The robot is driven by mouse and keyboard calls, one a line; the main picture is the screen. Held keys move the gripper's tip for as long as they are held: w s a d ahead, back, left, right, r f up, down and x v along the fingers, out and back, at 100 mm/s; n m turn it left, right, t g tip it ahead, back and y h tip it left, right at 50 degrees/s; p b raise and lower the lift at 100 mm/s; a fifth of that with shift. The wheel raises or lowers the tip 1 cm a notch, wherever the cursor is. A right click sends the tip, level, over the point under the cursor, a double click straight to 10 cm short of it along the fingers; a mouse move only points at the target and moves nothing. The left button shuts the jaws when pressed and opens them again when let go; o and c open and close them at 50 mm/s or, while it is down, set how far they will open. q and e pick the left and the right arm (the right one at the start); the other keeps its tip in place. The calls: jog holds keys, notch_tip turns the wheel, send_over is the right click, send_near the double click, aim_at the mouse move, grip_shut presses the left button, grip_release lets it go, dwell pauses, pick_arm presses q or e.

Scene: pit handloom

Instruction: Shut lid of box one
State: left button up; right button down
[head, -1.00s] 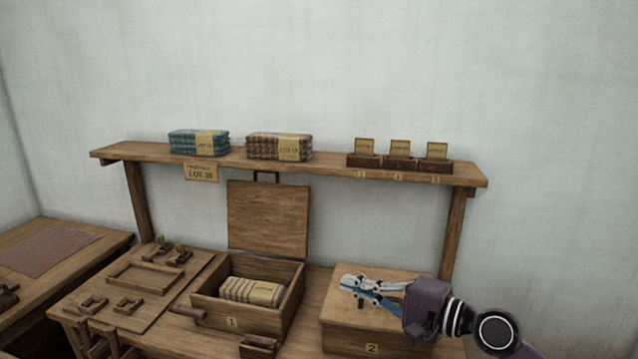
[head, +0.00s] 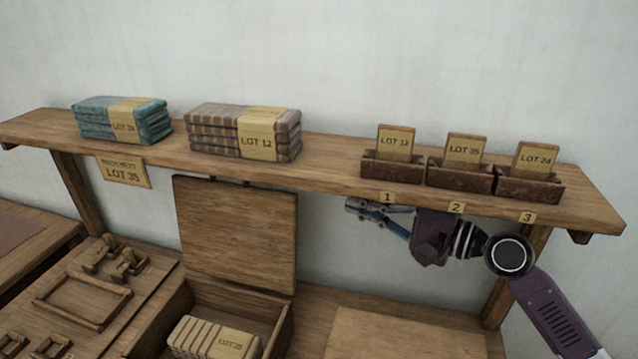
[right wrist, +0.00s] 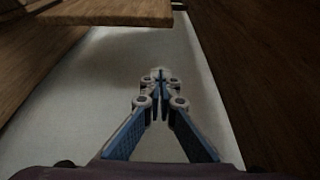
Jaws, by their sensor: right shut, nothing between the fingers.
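Box one (head: 284,325) stands open at the lower middle of the head view, its front cut off by the frame. Its wooden lid (head: 235,235) stands upright behind it. A pale folded cloth bundle (head: 195,336) with a tan label lies inside. My right gripper (head: 350,207) is shut and empty, just below the shelf and to the right of the lid, apart from it in the picture. The right wrist view also shows its fingers together (right wrist: 160,75), with nothing between them. My left gripper is not in view.
A shelf (head: 330,172) runs above, with teal (head: 90,118) and brown (head: 212,130) cloth bundles and three small card holders. A closed box top (head: 400,335) is at lower right. A board with wooden fittings (head: 140,275) lies left of box one.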

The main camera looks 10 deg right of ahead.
jog(key=r+p+x, duration=0.1)
jog(key=p+x, duration=0.2)
jog(key=x, duration=0.7)
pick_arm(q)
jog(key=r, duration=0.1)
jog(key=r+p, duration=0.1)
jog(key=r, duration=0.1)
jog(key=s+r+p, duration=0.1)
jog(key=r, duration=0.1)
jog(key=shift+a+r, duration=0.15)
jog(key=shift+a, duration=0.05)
pick_arm(e)
jog(key=s, duration=0.1)
jog(key=s+a, duration=0.1)
jog(key=s, duration=0.2)
jog(key=shift+a+r, duration=0.1)
jog(key=shift+a, duration=0.15)
jog(key=shift+s, duration=0.1)
